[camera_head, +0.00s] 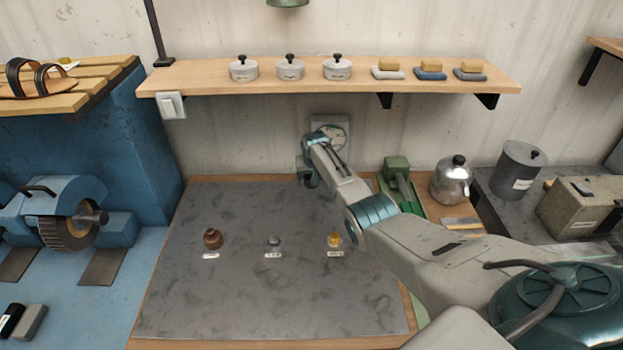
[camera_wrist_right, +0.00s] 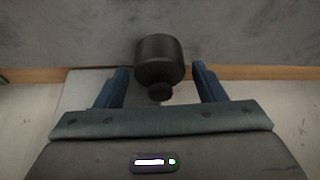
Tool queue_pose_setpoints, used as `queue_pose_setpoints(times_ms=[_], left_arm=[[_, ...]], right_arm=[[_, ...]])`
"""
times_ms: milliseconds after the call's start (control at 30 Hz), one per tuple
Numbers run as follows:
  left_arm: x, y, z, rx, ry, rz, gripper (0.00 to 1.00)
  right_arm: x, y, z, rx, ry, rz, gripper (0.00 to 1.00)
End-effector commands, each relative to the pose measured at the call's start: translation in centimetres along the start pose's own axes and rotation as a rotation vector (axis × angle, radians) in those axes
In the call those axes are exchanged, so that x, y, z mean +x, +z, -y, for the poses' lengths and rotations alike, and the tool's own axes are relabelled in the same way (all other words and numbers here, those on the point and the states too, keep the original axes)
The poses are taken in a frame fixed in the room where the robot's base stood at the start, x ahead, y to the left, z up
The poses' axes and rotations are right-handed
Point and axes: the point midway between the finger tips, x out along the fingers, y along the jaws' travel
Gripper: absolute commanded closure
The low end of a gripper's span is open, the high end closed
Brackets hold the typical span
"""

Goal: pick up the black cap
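In the right wrist view a black, round, cap-like thing (camera_wrist_right: 158,50) with a narrower knob toward me lies between the two blue fingers of my right gripper (camera_wrist_right: 160,68). The fingers are apart, with a gap on each side of it, so the gripper is open around it and not closed on it. In the head view my right gripper (camera_head: 307,180) is at the back edge of the grey mat; a dark shape shows there, but I cannot tell cap from gripper. My left gripper is not in view.
On the grey mat (camera_head: 230,295) stand a brown piece (camera_head: 212,239), a small grey piece (camera_head: 273,241) and a yellow piece (camera_head: 335,239), with labels. A wooden shelf (camera_head: 300,79) overhangs the back. A steel kettle (camera_head: 451,185) stands right. The mat's front is clear.

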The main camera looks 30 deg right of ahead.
Motion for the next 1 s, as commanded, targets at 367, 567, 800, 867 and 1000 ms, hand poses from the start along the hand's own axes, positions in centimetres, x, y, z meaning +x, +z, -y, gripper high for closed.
queue_pose_setpoints(times_ms=[367, 567, 800, 867, 1000], left_arm=[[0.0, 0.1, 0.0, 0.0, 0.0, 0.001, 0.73], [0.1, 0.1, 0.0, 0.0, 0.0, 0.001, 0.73], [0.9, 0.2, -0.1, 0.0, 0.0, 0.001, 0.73], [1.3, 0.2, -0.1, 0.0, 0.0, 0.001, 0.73], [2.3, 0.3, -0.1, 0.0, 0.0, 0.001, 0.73]], right_arm=[[0.0, 0.0, 0.0, 0.0, 0.0, 0.0, 0.78], [-0.1, 0.1, 0.0, 0.0, 0.001, 0.0, 0.78], [-0.8, 0.1, 0.0, 0.0, 0.001, -0.002, 0.78], [-1.6, -0.4, 0.0, 0.001, 0.0, -0.004, 0.78], [-3.7, -1.2, 0.0, 0.001, 0.0, -0.005, 0.78]])
